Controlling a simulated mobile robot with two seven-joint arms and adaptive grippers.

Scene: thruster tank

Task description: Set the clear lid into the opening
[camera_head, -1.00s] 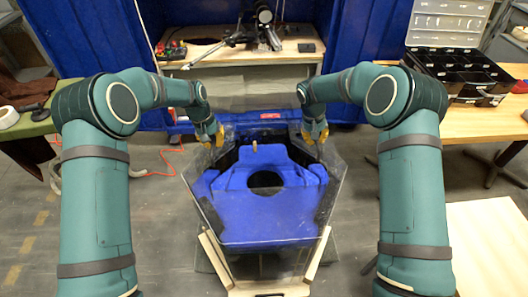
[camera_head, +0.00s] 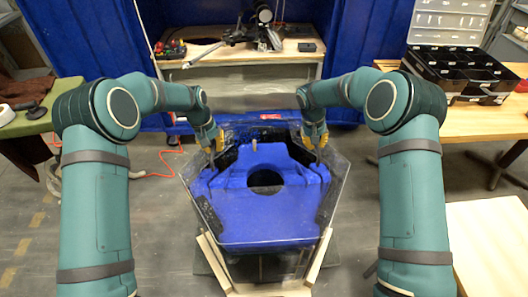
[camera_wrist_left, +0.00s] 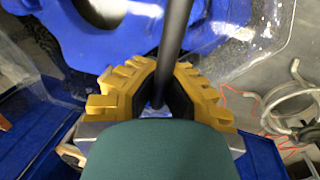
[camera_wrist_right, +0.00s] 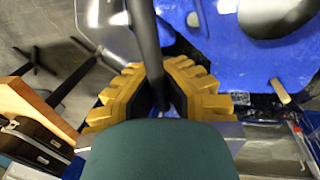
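The clear tank (camera_head: 340,185) stands in the middle of the head view with a flared transparent rim. A blue part (camera_head: 265,215) with a round dark hole fills its inside. The clear lid's outline is hard to separate from the tank's transparent walls. My left gripper (camera_head: 215,145) is over the tank's back left, its fingers closed around a dark upright rod (camera_wrist_left: 174,45). My right gripper (camera_head: 315,140) is over the back right, its fingers closed around a similar dark rod (camera_wrist_right: 145,45). Where the rods' lower ends meet the lid is not clear.
Pale wooden strips (camera_head: 218,262) flank the tank's front. A workbench (camera_head: 235,50) with tools stands behind. A wooden table (camera_head: 470,123) with a black organiser case (camera_head: 460,75) is at the right. A green-covered table (camera_head: 40,115) is at the left. An orange cable (camera_head: 165,160) lies on the floor.

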